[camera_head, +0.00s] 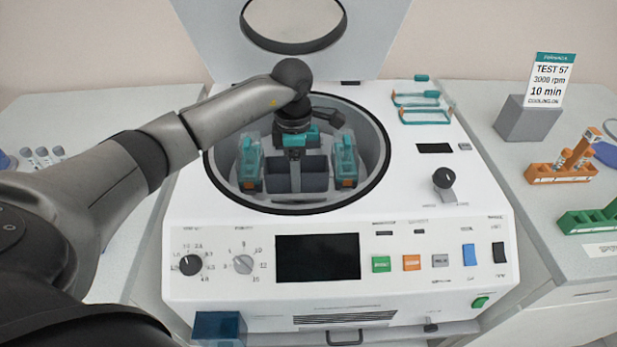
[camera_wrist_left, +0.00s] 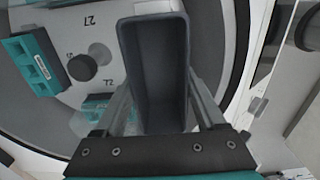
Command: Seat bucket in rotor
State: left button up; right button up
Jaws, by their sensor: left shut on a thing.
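My left gripper (camera_head: 295,168) reaches down into the round bowl of the centrifuge and is shut on a dark grey, open-topped rectangular bucket (camera_head: 314,178). In the left wrist view the held bucket (camera_wrist_left: 155,80) sits between the two fingers (camera_wrist_left: 163,105), and its inside looks empty. The pale rotor (camera_wrist_left: 105,45), marked with numbers, lies behind it. Two teal-topped buckets stand in the bowl, one to the left (camera_head: 249,165) and one to the right (camera_head: 344,160) of the held bucket. The held bucket's underside and any contact with the rotor are hidden. My right gripper is not in view.
The centrifuge lid (camera_head: 355,45) stands open behind the bowl. Teal wire frames (camera_head: 425,115) lie on the white top at right. A sign (camera_head: 548,80), an orange rack (camera_head: 562,172) and a green rack (camera_head: 592,218) stand on the right bench. The bowl rim (camera_head: 300,208) surrounds the gripper.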

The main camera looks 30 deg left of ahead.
pick_arm(q)
jog(key=f, duration=0.2)
jog(key=f+b, duration=0.1)
jog(key=f, duration=0.1)
jog(key=shift+w, duration=0.2)
notch_tip(320, 180, down, 4)
jog(key=b, duration=0.3)
jog(key=shift+r, duration=0.2)
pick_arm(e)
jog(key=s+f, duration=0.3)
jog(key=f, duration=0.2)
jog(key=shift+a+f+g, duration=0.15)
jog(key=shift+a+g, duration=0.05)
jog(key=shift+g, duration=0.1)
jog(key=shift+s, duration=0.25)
pick_arm(q)
jog(key=shift+f+b, duration=0.3)
jog(key=shift+b, duration=0.05)
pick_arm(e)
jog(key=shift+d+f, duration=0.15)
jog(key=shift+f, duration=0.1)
pick_arm(q)
jog(key=shift+f, duration=0.15)
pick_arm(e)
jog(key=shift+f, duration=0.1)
pick_arm(q)
jog(key=shift+f+b, duration=0.35)
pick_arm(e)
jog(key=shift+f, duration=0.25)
